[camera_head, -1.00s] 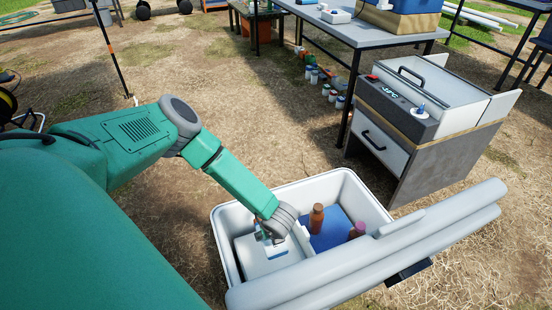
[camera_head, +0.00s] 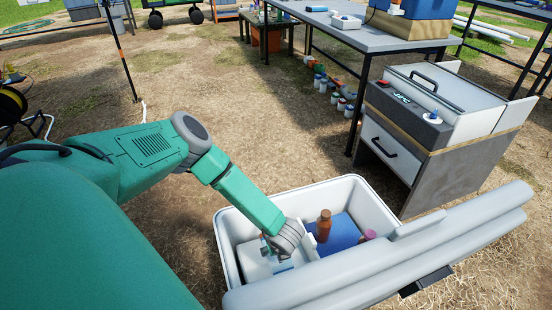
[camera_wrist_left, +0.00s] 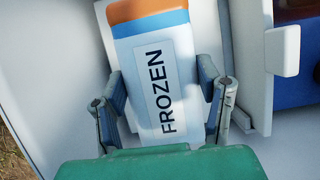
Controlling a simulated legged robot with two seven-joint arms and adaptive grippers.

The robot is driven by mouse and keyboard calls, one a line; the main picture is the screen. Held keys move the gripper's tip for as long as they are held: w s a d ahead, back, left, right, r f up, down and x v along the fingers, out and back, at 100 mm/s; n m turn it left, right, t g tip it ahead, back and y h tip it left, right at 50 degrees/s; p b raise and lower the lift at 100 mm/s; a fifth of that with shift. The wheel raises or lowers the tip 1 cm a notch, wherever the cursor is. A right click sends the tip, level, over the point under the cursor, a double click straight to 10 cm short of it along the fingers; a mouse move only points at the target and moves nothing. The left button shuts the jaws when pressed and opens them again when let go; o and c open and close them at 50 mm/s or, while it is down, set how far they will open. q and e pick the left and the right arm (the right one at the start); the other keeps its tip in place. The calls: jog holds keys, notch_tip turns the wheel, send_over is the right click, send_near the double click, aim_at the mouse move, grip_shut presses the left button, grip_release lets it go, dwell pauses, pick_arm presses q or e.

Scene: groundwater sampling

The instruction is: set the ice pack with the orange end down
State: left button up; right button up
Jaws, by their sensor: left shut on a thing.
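The ice pack (camera_wrist_left: 160,75) is white, marked FROZEN, with a blue stripe and an orange end. My left gripper (camera_wrist_left: 168,95) is shut on its sides, one finger along each edge. The orange end points away from my palm, at the top of the left wrist view. In the head view my left gripper (camera_head: 268,250) reaches down into the left part of the open white cooler (camera_head: 362,191). There the pack is mostly hidden by the gripper and cannot be made out clearly. I cannot tell whether its orange end touches anything. My right gripper is not in view.
A brown bottle (camera_head: 324,226) and a pink-capped bottle (camera_head: 368,236) stand in the cooler's blue-floored section (camera_head: 342,236), right of a white divider. A long pale lid-like piece (camera_head: 400,245) lies along the near side. A grey cabinet (camera_head: 440,160) stands behind, right.

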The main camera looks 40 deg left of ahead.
pick_arm(q)
notch_tip(320, 180, down, 11)
jog(key=b, duration=0.5)
jog(key=shift+r+b, duration=0.1)
jog(key=shift+b, duration=0.25)
jog(key=shift+c, duration=0.7)
jog(key=o, duration=1.6)
jog(key=shift+c, duration=0.2)
jog(key=p+v, duration=0.6)
jog(key=v, duration=0.6)
jog(key=shift+p, duration=0.35)
